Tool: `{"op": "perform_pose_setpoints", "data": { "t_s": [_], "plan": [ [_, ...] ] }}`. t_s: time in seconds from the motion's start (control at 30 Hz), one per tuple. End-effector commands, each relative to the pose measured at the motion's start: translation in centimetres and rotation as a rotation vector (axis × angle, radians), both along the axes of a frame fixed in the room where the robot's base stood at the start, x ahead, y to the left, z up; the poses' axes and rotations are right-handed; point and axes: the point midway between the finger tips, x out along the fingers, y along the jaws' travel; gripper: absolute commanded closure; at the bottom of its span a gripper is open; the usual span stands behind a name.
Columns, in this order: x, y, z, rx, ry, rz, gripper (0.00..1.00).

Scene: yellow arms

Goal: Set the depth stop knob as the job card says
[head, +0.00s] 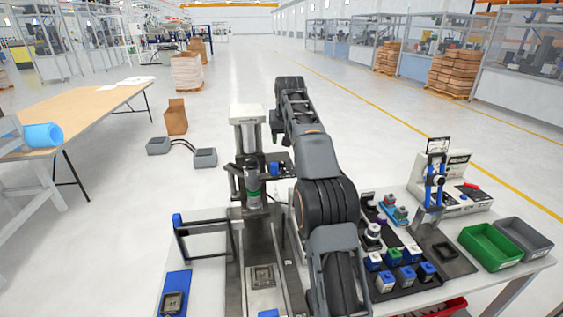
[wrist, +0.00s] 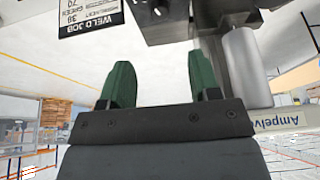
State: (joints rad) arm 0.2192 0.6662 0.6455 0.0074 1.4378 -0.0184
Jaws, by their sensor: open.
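My gripper (wrist: 162,75) shows in the wrist view with two green fingers spread apart and nothing between them. A grey cylinder (wrist: 246,65) stands to the right of the fingers. In the head view, my arm hides the gripper; the welder press (head: 249,135) stands just left of it.
A blue-handled frame (head: 178,228) is left of the press. At right, the bench holds several blue and white blocks (head: 386,281), a second blue press (head: 436,185), a green bin (head: 490,246) and a grey bin (head: 524,239).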

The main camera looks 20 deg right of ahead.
Motion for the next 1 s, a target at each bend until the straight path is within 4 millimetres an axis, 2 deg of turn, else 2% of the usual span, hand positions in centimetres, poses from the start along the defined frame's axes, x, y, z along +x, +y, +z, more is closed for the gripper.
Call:
{"op": "perform_pose_setpoints", "data": {
  "t_s": [0.3,0.53,0.73,1.0],
  "plan": [
    [2.2,-0.4,-5.6,0.001,0.004,0.000,0.43],
    [3.6,-0.7,-9.1,0.000,0.002,0.000,0.43],
    [4.4,-0.9,-11.0,0.000,0.001,0.000,0.43],
    [4.7,-0.9,-11.8,0.000,0.000,0.000,0.43]
  ]
}}
